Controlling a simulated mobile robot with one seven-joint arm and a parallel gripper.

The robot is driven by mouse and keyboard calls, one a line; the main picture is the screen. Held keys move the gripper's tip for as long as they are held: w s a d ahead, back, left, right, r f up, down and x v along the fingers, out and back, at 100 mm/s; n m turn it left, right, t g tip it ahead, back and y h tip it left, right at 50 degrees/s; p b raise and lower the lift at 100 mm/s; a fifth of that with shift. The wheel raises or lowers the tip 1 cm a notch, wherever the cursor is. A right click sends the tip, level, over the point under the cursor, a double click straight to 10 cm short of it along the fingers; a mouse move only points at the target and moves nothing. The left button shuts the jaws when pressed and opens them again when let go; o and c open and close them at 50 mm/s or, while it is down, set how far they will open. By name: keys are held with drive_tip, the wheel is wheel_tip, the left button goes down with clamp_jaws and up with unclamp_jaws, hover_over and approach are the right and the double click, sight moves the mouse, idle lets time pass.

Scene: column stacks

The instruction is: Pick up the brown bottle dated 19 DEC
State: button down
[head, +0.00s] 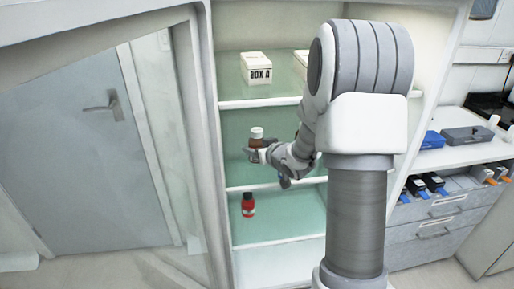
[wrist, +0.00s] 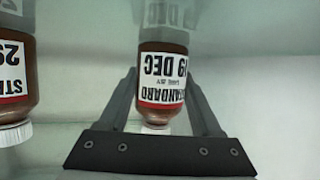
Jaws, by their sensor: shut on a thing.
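The brown bottle dated 19 DEC (wrist: 163,75) has a white cap and a white label with a red edge. It appears upside down in the wrist view, where the label reads STANDARD and 19 DEC. My gripper (wrist: 162,92) is shut on it, with one finger on each side. In the head view the brown bottle (head: 257,133) stands upright at the middle shelf level, with my gripper (head: 263,151) around its lower part. I cannot tell whether its base touches the shelf.
Another brown bottle (wrist: 15,75) with a white cap is close beside it at the left of the wrist view, its label partly cut off. A red bottle (head: 248,205) stands on the shelf below. A white BOX A (head: 257,69) sits on the shelf above.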

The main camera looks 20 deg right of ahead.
sight(260, 137)
drive_tip(key=shift+r, duration=0.1)
drive_tip(key=shift+r, duration=0.6)
wheel_tip(260, 137, up, 3)
drive_tip(key=shift+f+p, duration=0.15)
drive_tip(key=shift+p, duration=0.4)
drive_tip(key=s+d+b, duration=0.1)
drive_tip(key=s+b, duration=0.5)
drive_tip(key=s, duration=1.1)
drive_tip(key=shift+s+d+f, duration=0.3)
drive_tip(key=shift+s+d, duration=0.05)
